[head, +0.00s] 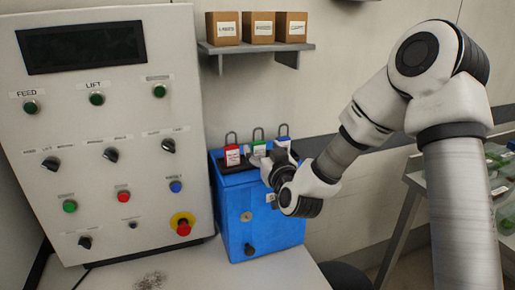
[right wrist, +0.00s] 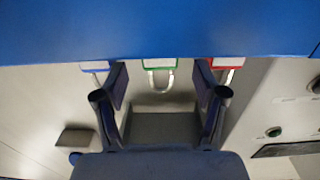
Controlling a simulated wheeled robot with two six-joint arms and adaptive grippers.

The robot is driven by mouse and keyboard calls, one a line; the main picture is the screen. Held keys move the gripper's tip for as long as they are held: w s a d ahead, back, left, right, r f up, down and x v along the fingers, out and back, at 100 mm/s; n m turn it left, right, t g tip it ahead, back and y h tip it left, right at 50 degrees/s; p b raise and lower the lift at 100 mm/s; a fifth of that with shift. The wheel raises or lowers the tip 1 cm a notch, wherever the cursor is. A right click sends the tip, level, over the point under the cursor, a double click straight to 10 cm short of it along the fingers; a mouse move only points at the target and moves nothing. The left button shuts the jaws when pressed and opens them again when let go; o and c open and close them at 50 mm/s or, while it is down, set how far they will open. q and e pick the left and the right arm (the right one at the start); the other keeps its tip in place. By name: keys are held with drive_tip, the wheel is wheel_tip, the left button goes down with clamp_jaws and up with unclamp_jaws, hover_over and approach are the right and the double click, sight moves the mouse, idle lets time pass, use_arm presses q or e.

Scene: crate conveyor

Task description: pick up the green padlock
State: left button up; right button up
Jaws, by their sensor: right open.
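The green padlock (head: 258,146) stands upright in the middle of a row on top of the blue box (head: 246,215), its grey shackle up. A red padlock (head: 232,156) is to its left and a blue padlock (head: 283,141) to its right. My right gripper (head: 264,163) is at the front of the row and covers part of the green padlock's lower body. In the right wrist view, the open right gripper (right wrist: 161,82) has one finger on each side of the green padlock (right wrist: 160,66), with gaps on both sides. My left gripper is not in view.
A control panel (head: 110,190) with knobs and buttons stands close on the left of the box. A shelf (head: 258,47) with three small cartons is on the wall above. A rack with green items (head: 500,160) is at the right edge.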

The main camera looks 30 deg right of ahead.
sight(260, 147)
drive_tip(key=x, duration=0.3)
drive_tip(key=shift+f, duration=0.3)
drive_tip(key=shift+s+r, duration=0.1)
drive_tip(key=shift+s, duration=0.05)
drive_tip(key=c, duration=1.3)
drive_tip(key=shift+r, duration=0.1)
